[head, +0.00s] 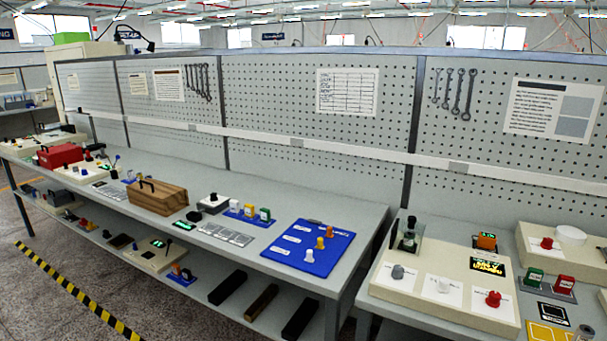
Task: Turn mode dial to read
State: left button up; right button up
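A cream control panel (428,291) stands on the right bench. It carries a grey knob (397,272), a white knob (443,286) and a red knob (493,299), each on a white label. A small black display (487,266) with green and yellow text sits behind the red knob. A clear-sided unit with a dark top (408,238) stands at the panel's back left. The label text is too small to read, so I cannot tell which knob is the mode dial or where it points. Neither of my grippers is in view.
The left bench holds a blue board (308,262) with small knobs, a brown wooden box (157,197) and a red toolbox (60,155). Green and red blocks (565,283) stand right of the panel. A pegboard wall (280,100) closes off the back. A gap separates the benches.

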aim_at(493, 301)
jog(key=z, duration=1.3)
